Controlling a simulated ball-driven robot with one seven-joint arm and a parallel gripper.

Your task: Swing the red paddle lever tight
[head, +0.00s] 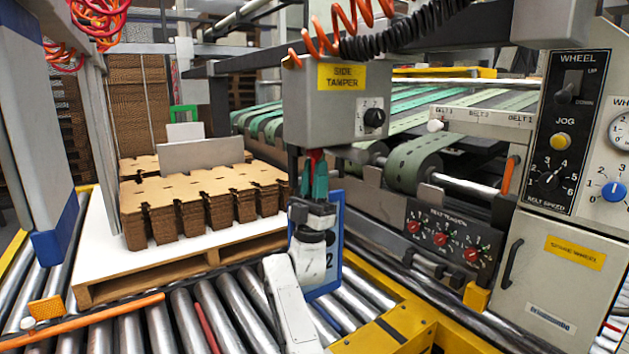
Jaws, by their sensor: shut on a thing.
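The grey side tamper box (330,104) hangs at the centre, with a yellow label and a black knob (375,117) on its front. The red paddle lever (316,156) shows as a small red piece just under the box. My gripper (314,176) points up from below, with its teal fingers on either side of the red lever. The fingers are shut on the lever and hide most of it. The lever's pivot and its exact angle cannot be made out.
A blue plate (329,282) stands close behind my wrist. A pallet (190,261) with stacked brown cardboard blanks (228,203) lies to the left. Metal rollers (200,316) fill the front. The belt tension panel (442,240) and grey wheel cabinet (540,268) stand to the right.

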